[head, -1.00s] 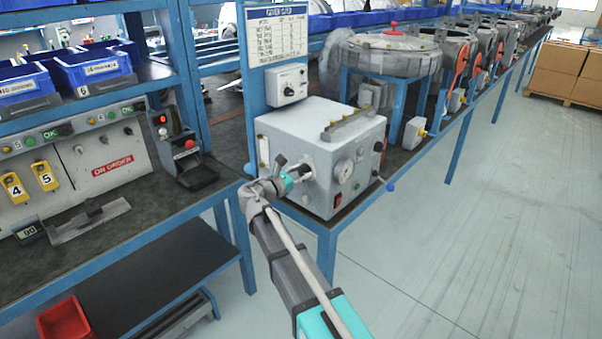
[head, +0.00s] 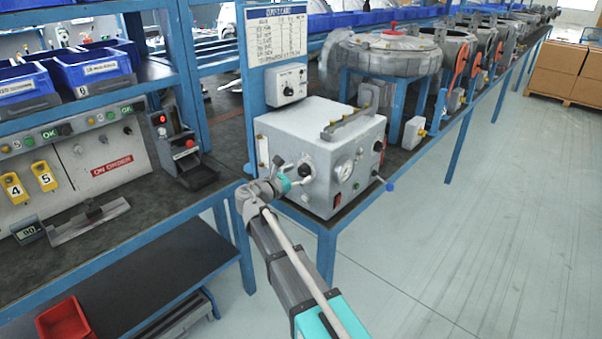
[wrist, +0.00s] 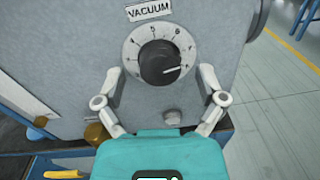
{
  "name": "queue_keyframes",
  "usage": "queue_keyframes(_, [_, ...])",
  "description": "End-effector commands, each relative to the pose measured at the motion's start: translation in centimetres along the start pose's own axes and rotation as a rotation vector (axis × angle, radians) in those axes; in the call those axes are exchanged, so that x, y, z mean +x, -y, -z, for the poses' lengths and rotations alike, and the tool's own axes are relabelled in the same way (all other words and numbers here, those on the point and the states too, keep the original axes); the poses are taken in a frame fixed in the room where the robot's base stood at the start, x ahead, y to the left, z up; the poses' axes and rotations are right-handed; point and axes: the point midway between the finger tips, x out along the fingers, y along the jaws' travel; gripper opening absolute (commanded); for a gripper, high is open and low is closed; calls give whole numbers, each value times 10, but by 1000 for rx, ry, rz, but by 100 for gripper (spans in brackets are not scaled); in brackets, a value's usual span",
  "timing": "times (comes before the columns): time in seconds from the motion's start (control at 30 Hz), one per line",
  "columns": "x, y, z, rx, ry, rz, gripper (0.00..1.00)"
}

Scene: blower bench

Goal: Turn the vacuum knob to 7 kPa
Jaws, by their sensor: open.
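The vacuum knob (wrist: 159,62) is a round dark knob on a pale numbered dial (wrist: 133,52) below a VACUUM label (wrist: 149,10). Its white pointer line points to the right side of the dial; the number beside it is too blurred to read surely. In the head view the knob (head: 305,171) is small on the front of the grey box (head: 318,150). My gripper (wrist: 160,76) is open, one finger on each side of the dial's lower half, apart from the knob. In the head view my gripper (head: 290,178) is just in front of the panel.
A round gauge (head: 344,170) and a red switch (head: 338,200) are on the same panel, right of the knob. A brass fitting (wrist: 97,134) is below left of the dial. A white control box (head: 286,84) hangs above. The floor at right is clear.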

Motion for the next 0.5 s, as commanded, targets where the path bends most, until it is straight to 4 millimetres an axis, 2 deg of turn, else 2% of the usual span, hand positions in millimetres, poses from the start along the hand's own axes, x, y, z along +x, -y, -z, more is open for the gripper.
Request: queue_keyframes(0.5, [-73, 1, 0, 0, 0, -2, 89])
